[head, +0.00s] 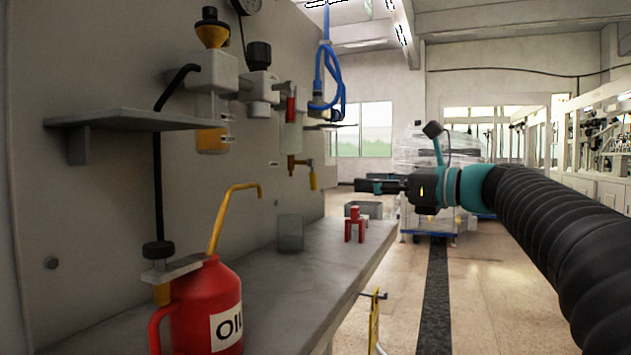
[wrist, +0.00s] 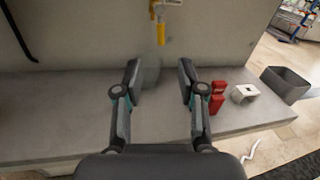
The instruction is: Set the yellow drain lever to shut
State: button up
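The yellow drain lever (head: 312,178) hangs from a brass valve (head: 297,163) on the grey panel, below the filter units. Its handle points down. In the wrist view the lever (wrist: 161,33) is at the top centre, also pointing down, beyond my fingertips. My gripper (head: 368,185) is to the right of the lever in the head view, above the bench and pointing left. In the wrist view my gripper (wrist: 158,78) has its two fingers wide apart with nothing between them. It does not touch the lever.
The grey bench (head: 330,260) runs below the panel. On it stand a red oil can (head: 205,305) with a yellow spout, a clear cup (head: 290,233) and a red block (head: 354,226).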

aim_at(315, 180)
jog(key=x, duration=1.3)
jog(key=shift+w+a, duration=0.15)
jog(key=shift+a, duration=0.15)
